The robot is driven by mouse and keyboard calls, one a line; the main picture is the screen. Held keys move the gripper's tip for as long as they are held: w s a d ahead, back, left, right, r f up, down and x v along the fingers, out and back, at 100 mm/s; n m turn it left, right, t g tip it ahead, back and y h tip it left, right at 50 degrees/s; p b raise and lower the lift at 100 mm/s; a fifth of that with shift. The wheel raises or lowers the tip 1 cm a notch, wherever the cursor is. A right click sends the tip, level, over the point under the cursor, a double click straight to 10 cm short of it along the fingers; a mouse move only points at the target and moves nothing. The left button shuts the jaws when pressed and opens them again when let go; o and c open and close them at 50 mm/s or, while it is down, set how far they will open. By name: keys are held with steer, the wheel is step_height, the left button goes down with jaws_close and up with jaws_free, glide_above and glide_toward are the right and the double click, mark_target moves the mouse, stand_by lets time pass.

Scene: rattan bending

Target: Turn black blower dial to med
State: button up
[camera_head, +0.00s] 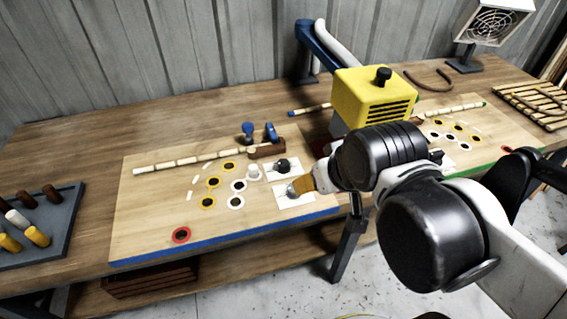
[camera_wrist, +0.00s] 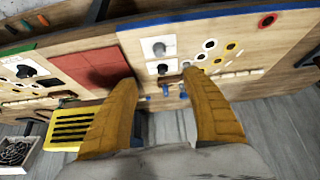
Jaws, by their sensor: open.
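A black dial (camera_head: 282,166) sits on a white plate on the blue-edged board, and a grey knob (camera_head: 292,190) sits on the plate nearer the board's front edge. In the wrist view the black dial (camera_wrist: 163,69) and the lighter knob (camera_wrist: 159,48) lie beyond my fingertips. The dial markings are too small to read. My gripper (camera_head: 305,184) has yellow-orange fingers over the plates, beside the grey knob. In the wrist view my gripper (camera_wrist: 156,78) is open, its fingers wide apart with nothing held. I cannot tell whether it touches anything.
A yellow blower box (camera_head: 372,97) with a black top knob (camera_head: 383,75) stands behind my arm. Blue pegs (camera_head: 271,132) and a brown block (camera_head: 267,150) stand behind the dials. Bamboo sticks (camera_head: 190,160) lie on the board. A tray of pegs (camera_head: 62,250) is at left.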

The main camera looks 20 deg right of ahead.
steer(key=w+r+n+g, duration=0.2)
steer(key=w+n, duration=0.2)
steer(key=w, duration=0.4)
steer(key=n+g, duration=0.5)
steer(key=n, duration=0.5)
glide_above(284, 163)
step_height(284, 163, down, 12)
step_height(284, 163, down, 11)
steer(key=b, duration=0.3)
steer(key=shift+w+r+b, duration=0.15)
steer(key=shift+b, duration=0.25)
steer(key=c, duration=1.2)
